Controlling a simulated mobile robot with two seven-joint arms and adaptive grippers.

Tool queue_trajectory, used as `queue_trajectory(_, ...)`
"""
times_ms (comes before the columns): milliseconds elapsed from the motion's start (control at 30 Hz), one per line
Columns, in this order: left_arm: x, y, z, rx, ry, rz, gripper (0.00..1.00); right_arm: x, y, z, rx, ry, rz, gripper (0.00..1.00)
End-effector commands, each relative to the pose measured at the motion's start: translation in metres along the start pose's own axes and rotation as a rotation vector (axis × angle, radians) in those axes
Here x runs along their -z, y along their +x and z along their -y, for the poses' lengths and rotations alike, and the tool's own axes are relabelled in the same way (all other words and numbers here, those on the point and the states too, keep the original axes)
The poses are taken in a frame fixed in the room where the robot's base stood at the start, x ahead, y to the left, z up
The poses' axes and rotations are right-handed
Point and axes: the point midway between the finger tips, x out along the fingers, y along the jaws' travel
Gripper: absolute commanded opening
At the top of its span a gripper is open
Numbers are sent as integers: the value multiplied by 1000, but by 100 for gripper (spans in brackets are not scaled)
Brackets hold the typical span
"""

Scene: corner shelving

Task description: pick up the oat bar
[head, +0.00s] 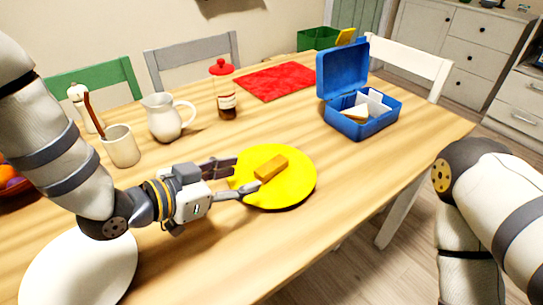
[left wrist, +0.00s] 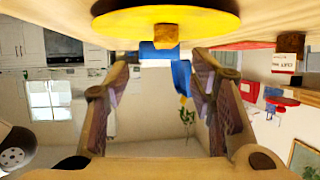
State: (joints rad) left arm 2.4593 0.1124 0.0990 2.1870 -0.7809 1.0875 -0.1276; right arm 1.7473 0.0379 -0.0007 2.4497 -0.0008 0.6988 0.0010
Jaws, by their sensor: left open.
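The oat bar (head: 271,168), a small brown block, lies on the yellow plate (head: 298,187) on the wooden table. My left gripper (head: 245,176) reaches in from the left, open, with its fingertips over the plate's left edge and just short of the bar. In the left wrist view, which is upside down, the bar (left wrist: 166,35) shows beyond and between the open fingers (left wrist: 158,72), apart from them, on the plate (left wrist: 120,24). My right gripper is out of view; only part of my right arm shows.
A blue lunchbox (head: 365,128) stands open behind the plate. A red-lidded bottle (head: 224,95), white pitcher (head: 163,120), cup (head: 121,147) and red mat (head: 277,81) are farther back. A white plate (head: 80,268) lies at front left. The table is clear around the yellow plate's right side.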

Motion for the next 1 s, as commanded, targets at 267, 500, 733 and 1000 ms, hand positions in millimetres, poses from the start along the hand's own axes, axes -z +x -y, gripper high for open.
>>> queue_trajectory(267, -3, 46, 2, -2, -3, 3, 50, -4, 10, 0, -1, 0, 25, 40)
queue_trajectory(500, -1, 86, 8, -1, -4, 3, 50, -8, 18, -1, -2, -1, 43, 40)
queue_trajectory(733, 0, 88, 8, 0, -5, 5, 50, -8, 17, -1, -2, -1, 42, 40)
queue_trajectory(1000, -2, 88, 7, -2, -6, 9, 31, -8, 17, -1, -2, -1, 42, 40)
